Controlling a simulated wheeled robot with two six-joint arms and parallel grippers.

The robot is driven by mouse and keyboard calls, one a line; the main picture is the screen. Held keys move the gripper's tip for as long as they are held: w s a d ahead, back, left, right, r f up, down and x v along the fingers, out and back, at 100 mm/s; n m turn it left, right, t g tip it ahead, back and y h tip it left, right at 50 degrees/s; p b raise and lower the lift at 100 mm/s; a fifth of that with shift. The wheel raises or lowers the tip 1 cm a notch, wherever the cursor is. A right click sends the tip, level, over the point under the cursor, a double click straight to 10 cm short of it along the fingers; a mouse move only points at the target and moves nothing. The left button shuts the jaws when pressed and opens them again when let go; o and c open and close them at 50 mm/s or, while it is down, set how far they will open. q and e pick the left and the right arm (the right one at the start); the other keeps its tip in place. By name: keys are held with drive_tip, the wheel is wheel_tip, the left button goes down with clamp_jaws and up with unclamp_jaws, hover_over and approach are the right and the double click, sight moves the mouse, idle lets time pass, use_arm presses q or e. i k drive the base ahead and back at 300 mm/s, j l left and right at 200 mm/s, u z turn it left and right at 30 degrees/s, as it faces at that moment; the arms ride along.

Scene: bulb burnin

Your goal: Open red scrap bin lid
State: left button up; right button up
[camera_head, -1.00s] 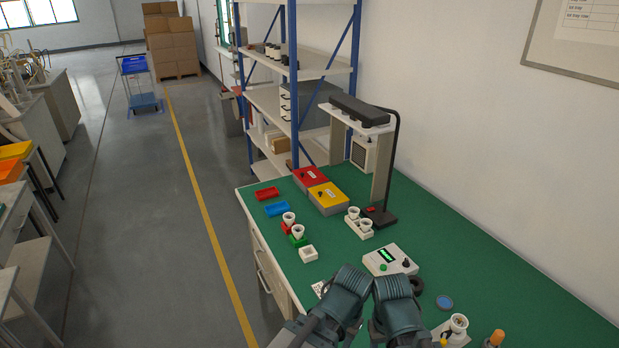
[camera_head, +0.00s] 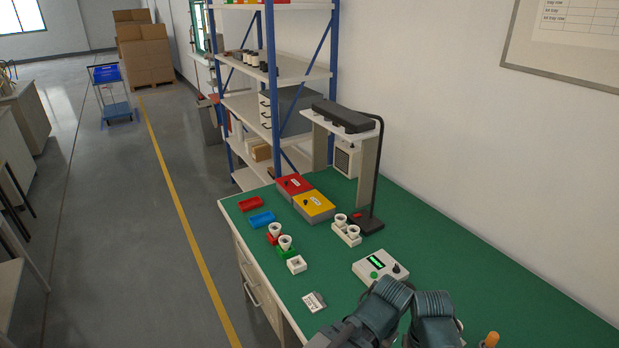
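My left arm and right arm show at the bottom right, over the near part of the bench, well apart from the bins. Their gripper fingers are not visible, so I cannot see what they hold.
A red tray (camera_head: 250,203) and a blue tray (camera_head: 262,219) lie left of the bins. Bulbs in small holders (camera_head: 285,243) stand nearer. A black lamp (camera_head: 371,222) and a tester box (camera_head: 380,267) stand to the right. Shelving (camera_head: 290,70) rises behind the bench.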

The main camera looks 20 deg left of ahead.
sight(293, 184)
drive_tip(key=i+j+z, duration=0.15)
drive_tip(key=j, duration=0.2)
drive_tip(key=j+z, duration=0.2)
drive_tip(key=i+j+z, duration=0.15)
drive_tip(key=j, duration=0.35)
drive_tip(key=i+j, duration=0.15)
drive_tip(key=j, duration=0.6)
drive_tip(key=i+j+z, duration=0.1)
drive_tip(key=j, duration=0.65)
drive_tip(key=i+j+z, duration=0.1)
drive_tip(key=j, duration=0.7)
drive_tip(key=i+j, duration=0.15)
drive_tip(key=j, duration=0.6)
drive_tip(key=i+j+z, duration=0.1)
drive_tip(key=j, duration=0.7)
